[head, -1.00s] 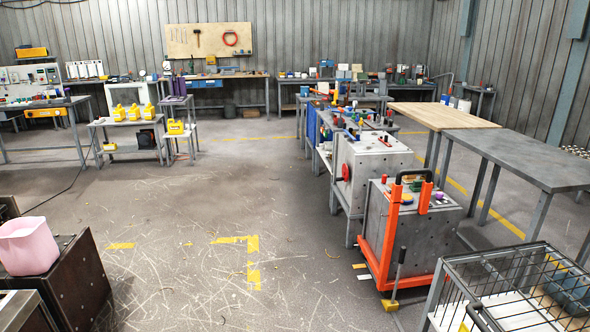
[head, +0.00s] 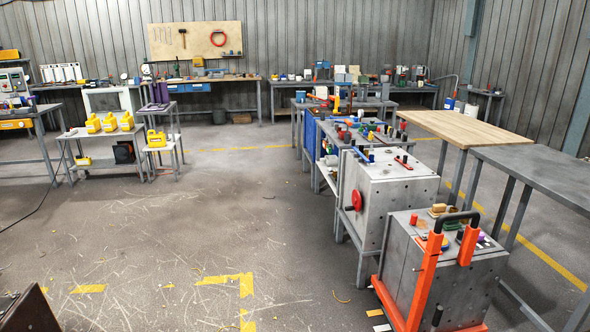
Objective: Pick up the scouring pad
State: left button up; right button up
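No scouring pad can be made out for certain. A small yellow-tan block (head: 438,209) lies among small items on the grey metal cabinet (head: 466,268) at the front right; it is too small to identify. A small yellow item (head: 83,161) sits on the lower shelf of the white table on the left, and I cannot tell what it is. Neither of my grippers shows in the head view.
An orange-framed trolley (head: 425,275) stands before the front cabinet. A wooden-topped table (head: 465,126) is at the right. The middle floor is clear.

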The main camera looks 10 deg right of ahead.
aim_at(451, 225)
jog(key=i+j+z, duration=0.2)
jog(key=i, duration=1.2)
jog(key=i+z, duration=0.3)
jog(key=i, duration=0.2)
jog(key=i+z, duration=0.3)
jog(key=i, duration=0.2)
jog(key=i+j+z, duration=0.2)
jog(key=i+z, duration=0.15)
jog(key=i+j+z, duration=0.15)
jog(key=i+z, duration=0.15)
jog(key=i, duration=0.15)
jog(key=i+j+z, duration=0.3)
jog(key=i+l, duration=0.05)
jog(key=i, duration=0.05)
